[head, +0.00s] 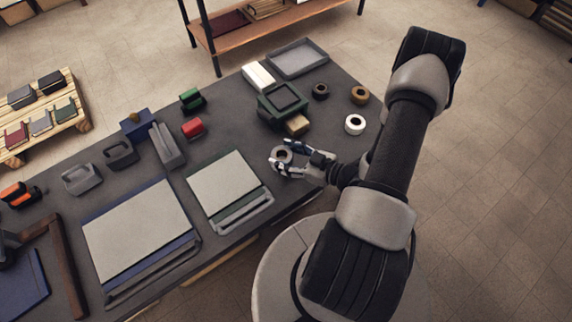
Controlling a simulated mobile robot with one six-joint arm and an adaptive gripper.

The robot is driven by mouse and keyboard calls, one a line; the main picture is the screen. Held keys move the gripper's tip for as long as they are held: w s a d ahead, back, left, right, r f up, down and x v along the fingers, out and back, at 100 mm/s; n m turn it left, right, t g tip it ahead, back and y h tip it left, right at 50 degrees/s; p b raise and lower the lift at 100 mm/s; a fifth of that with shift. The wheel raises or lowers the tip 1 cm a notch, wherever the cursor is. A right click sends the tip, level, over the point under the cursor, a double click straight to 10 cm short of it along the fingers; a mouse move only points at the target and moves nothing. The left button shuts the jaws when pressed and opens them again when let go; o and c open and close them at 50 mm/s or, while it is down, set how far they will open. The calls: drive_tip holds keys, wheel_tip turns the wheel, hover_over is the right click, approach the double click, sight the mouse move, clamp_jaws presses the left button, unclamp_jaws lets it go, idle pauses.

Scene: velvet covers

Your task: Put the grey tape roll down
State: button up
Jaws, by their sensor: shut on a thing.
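My gripper (284,160) reaches in from the right over the right half of the dark table (236,120). It is shut on the grey tape roll (279,152), a small ring with a dark hole that shows between the fingertips. Part of the roll is hidden by the fingers. I cannot tell whether the roll touches the table or hangs just above it. Other rolls stand apart at the table's right end: a white one (355,131), a brown one (359,101) and a black one (320,97).
A dark green device (268,115) with a tan block (297,125) is just behind my gripper. A board with a grey sheet (222,183) lies to the left. A grey tray (297,72) is at the back. Bare table shows between the gripper and the white roll.

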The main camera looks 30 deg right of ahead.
drive_tip(key=shift+f+b, duration=0.65)
drive_tip(key=shift+f, duration=1.5)
drive_tip(key=shift+f, duration=0.1)
drive_tip(key=o, duration=1.1)
drive_tip(key=shift+s+d+r, duration=0.2)
drive_tip(key=shift+s+r, duration=0.05)
drive_tip(key=shift+s, duration=0.05)
drive_tip(key=p+v, duration=0.2)
drive_tip(key=v, duration=0.9)
drive_tip(key=shift+s+a, duration=0.1)
drive_tip(key=shift+s, duration=0.1)
